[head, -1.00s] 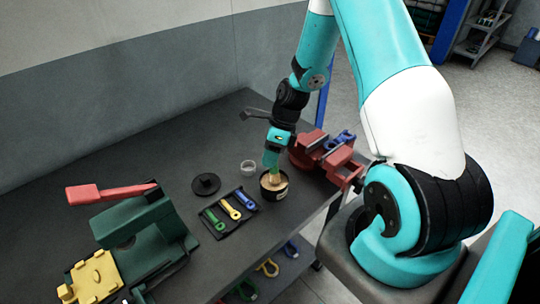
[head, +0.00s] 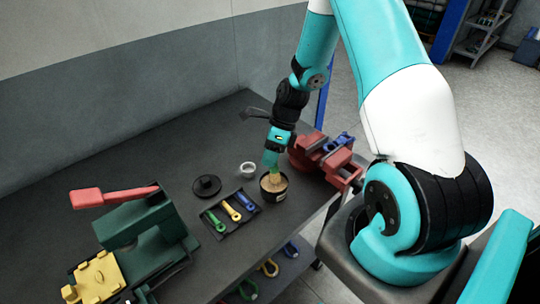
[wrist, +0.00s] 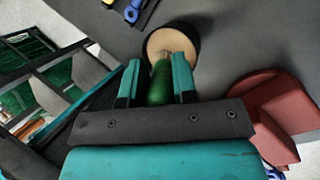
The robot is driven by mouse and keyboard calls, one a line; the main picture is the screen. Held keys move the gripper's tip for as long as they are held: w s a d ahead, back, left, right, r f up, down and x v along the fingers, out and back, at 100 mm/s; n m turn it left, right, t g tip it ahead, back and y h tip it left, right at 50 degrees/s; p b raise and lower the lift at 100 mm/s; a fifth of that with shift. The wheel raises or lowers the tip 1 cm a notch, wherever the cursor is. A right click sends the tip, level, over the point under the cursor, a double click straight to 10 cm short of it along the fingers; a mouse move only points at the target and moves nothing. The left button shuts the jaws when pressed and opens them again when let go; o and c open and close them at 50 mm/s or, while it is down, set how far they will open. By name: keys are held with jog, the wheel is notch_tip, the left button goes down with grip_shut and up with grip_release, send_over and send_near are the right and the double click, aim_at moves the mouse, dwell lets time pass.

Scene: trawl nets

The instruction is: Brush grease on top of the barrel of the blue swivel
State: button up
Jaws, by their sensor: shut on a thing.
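My gripper (head: 271,163) is shut on a brush with a green handle (wrist: 160,82), which shows between the teal fingers in the wrist view. The gripper points down over an open dark tub of beige grease (head: 274,190). The brush's bristle end is at the grease; I cannot tell how deep it sits. The tub also shows beyond the fingers in the wrist view (wrist: 184,42). A blue part (head: 341,141), seemingly the blue swivel, sits at the jaws of a red vise (head: 312,153), right of the gripper. Its barrel is too small to make out.
A dark tray (head: 228,224) holds green, yellow and blue pieces left of the tub. A black lid (head: 207,186) and a pale ring (head: 248,170) lie nearby. A green machine with a red lever (head: 100,196) stands at the left. Shackles lie on a lower shelf.

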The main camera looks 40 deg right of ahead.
jog(key=shift+r+p, duration=2.55)
jog(key=shift+r, duration=0.45)
jog(key=shift+f, duration=0.1)
